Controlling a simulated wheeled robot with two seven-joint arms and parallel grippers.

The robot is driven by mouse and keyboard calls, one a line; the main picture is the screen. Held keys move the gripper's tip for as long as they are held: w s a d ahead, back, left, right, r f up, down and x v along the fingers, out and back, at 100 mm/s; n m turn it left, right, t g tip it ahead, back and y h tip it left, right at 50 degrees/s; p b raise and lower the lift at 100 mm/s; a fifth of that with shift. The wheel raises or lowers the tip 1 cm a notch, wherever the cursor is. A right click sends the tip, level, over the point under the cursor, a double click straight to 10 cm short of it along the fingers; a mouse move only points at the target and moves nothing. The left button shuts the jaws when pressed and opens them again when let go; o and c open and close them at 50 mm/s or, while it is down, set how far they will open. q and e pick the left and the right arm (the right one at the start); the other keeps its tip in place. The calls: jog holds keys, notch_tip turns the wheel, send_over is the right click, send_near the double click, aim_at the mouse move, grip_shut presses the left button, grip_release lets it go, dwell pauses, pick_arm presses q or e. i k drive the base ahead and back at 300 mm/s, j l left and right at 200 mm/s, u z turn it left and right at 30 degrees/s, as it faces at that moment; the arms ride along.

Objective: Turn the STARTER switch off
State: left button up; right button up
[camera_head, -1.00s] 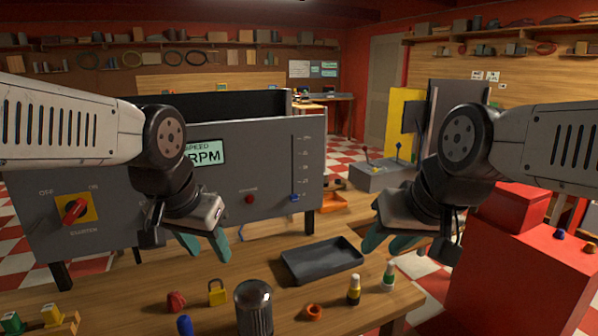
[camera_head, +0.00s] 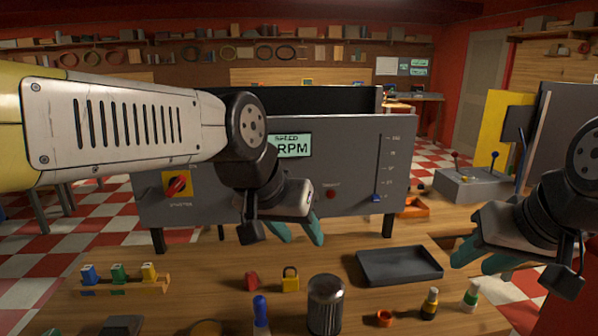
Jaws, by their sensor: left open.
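The STARTER switch (camera_head: 177,184) is a red rotary knob on a yellow plate, at the left of the grey control panel (camera_head: 345,150). Its knob is tilted, with its upper end toward the right. My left forearm crosses just above the switch, and I cannot read the position labels around it. My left gripper (camera_head: 298,232) is open and empty, pointing down in front of the panel's lower middle, well to the right of the switch. My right gripper (camera_head: 480,258) looks open and empty, near the dark tray's right end.
The wooden bench holds a dark tray (camera_head: 400,279), a yellow padlock (camera_head: 290,279), a metal cylinder (camera_head: 325,305), small bottles (camera_head: 430,303) and a rack of coloured pieces (camera_head: 120,284). The panel also has a red button (camera_head: 331,194) and a blue slider (camera_head: 376,197). Space directly before the switch looks clear.

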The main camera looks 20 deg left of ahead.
aim_at(177, 184)
jog(key=u, duration=1.7)
jog(key=l+u, duration=0.15)
jog(key=u, duration=0.35)
jog(key=l+u, duration=0.1)
jog(key=u, duration=0.4)
jog(key=k+l+u, duration=0.1)
jog(key=u, duration=0.4)
jog(key=k+l, duration=0.1)
jog(key=l+u, duration=0.05)
